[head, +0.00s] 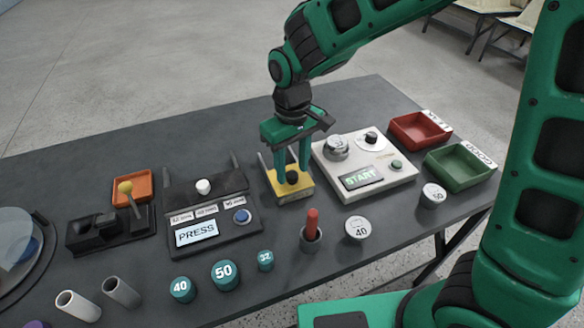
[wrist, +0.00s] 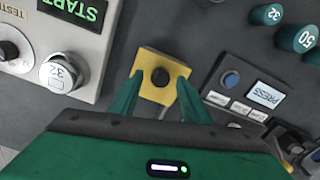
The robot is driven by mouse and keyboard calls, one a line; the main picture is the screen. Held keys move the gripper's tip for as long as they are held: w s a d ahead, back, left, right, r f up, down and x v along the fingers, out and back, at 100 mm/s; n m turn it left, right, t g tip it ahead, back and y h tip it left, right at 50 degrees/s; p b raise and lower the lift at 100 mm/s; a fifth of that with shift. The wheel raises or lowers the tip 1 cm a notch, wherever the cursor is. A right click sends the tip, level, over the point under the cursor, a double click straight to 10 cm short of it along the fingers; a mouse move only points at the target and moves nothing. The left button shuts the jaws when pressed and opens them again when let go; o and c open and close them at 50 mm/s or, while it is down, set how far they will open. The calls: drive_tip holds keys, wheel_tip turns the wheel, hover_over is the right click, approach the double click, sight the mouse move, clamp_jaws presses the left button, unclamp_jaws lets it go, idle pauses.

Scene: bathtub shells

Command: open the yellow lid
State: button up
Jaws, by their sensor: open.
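The yellow lid (head: 278,186) with a round black knob lies at the middle of the dark table, left of the white START box. In the wrist view the yellow lid (wrist: 152,58) shows flat, with its dark knob between the finger tips. My gripper (head: 293,180) points down at the lid with its green fingers apart on either side of the knob. In the wrist view my gripper (wrist: 160,78) is open around the knob. I cannot tell whether a finger touches it. What is under the lid is hidden.
The white START box (head: 347,184) stands close on the right, and the black PRESS box (head: 222,231) close on the left. A grey holder with a red stick (head: 312,226) stands in front. Red (head: 420,131) and green (head: 461,166) trays lie at the right.

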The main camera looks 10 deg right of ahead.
drive_tip(key=shift+f, duration=0.55)
clamp_jaws()
drive_tip(key=w, duration=0.2)
drive_tip(key=w+a, duration=0.1)
drive_tip(key=w, duration=0.1)
drive_tip(key=w+a, duration=0.1)
drive_tip(key=w, duration=0.2)
drive_tip(key=shift+w, duration=0.1)
unclamp_jaws()
